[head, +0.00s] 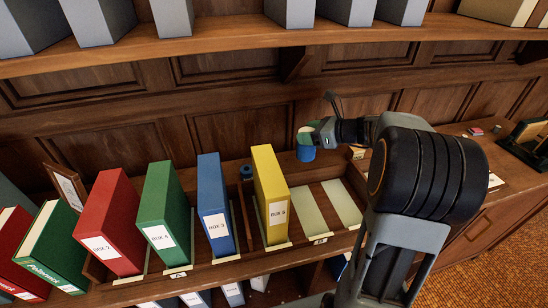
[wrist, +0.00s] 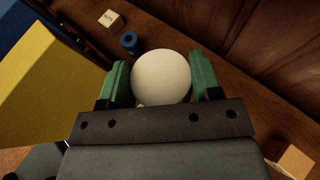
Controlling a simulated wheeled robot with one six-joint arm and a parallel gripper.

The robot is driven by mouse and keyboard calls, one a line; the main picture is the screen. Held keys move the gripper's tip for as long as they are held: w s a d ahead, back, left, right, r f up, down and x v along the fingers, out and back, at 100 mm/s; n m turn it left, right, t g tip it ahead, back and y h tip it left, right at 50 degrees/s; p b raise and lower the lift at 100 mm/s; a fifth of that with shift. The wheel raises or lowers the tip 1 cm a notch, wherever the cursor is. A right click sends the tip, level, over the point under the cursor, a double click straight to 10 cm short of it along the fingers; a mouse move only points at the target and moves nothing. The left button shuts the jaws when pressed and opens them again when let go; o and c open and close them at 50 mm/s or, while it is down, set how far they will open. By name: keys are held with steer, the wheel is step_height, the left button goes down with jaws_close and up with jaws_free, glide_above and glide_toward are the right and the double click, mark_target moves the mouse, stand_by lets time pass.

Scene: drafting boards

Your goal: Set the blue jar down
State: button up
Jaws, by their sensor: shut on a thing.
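The blue jar (head: 306,154) is in my gripper (head: 306,138), at the back of the ledge behind the row of box files in the head view. In the wrist view its round white top (wrist: 161,77) sits between the two green fingers of my gripper (wrist: 161,85), which touch it on both sides. The jar looks upright. Its body is hidden under the white top in the wrist view. I cannot tell whether its base touches the wood.
A yellow box file (head: 270,195) stands left of the jar, with blue (head: 215,205), green (head: 163,215) and red (head: 108,222) ones beyond. A small blue ring-topped cylinder (wrist: 130,42) and a pale block (wrist: 110,20) stand nearby. Two slots (head: 325,207) right of the yellow file are empty.

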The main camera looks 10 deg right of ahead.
steer(key=w+a+f, duration=0.1)
steer(key=a+f, duration=0.2)
steer(key=w+a+f, duration=0.2)
steer(key=a+f, duration=0.1)
steer(key=f, duration=0.1)
steer(key=w+a+f+p, duration=0.1)
steer(key=w+a+f, duration=0.1)
steer(key=a+f, duration=0.1)
steer(key=shift+w+f, duration=0.25)
steer(key=shift+f, duration=0.45)
steer(key=shift+f, duration=0.15)
steer(key=o, duration=1.5)
steer(key=shift+c, duration=0.2)
